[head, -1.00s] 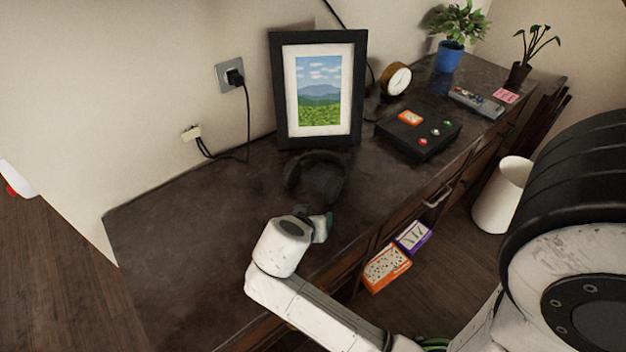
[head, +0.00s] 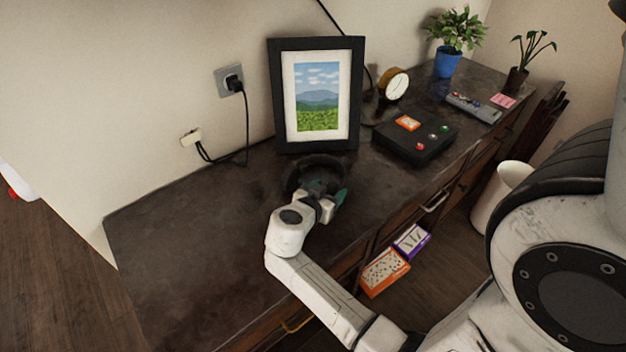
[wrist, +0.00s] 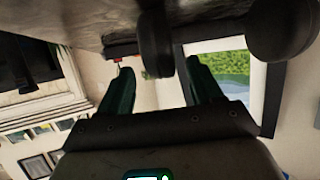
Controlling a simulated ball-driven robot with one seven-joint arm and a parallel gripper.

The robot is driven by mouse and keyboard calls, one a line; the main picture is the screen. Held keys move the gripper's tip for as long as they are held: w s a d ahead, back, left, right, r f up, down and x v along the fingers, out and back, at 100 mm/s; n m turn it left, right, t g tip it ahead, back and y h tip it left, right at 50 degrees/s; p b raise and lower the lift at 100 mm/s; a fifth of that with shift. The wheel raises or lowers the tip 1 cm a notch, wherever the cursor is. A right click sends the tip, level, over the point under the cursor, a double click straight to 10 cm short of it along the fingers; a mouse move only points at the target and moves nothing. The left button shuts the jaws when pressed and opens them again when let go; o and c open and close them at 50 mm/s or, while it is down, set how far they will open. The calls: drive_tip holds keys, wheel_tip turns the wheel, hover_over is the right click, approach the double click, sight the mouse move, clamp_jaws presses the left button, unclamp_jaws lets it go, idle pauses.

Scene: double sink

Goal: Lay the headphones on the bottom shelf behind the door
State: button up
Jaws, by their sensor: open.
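The dark headphones (head: 305,165) lie on the dark desk top (head: 190,225) in front of the picture frame. My gripper (head: 332,200) is at their near side, low over the desk, and hides part of them. In the wrist view my gripper (wrist: 160,66) has its two dark green fingers apart. One ear cup (wrist: 153,40) shows in line with the gap between them; the other ear cup (wrist: 285,30) is to the right. I cannot tell if the fingers touch the headphones. A brass handle (head: 298,319) shows on the desk front; the bottom shelf cannot be made out.
The black picture frame (head: 276,95) stands just behind the headphones. A black button box (head: 415,140) and a clock (head: 394,84) are to the right. An orange box (head: 384,273) and a purple box (head: 411,241) sit low beside the desk front. The desk's left part is clear.

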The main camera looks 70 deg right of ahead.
sight(332, 183)
drive_tip(key=shift+x, duration=1.8)
drive_tip(key=shift+w, duration=0.1)
drive_tip(key=shift+c, duration=0.5)
drive_tip(key=shift+r, duration=0.1)
clamp_jaws()
drive_tip(key=shift+r, duration=0.55)
drive_tip(key=s+a+r+b, duration=0.1)
drive_tip(key=s+a+r, duration=0.8)
drive_tip(key=r, duration=0.3)
drive_tip(key=shift+s+a, duration=0.25)
drive_tip(key=shift+s, duration=0.4)
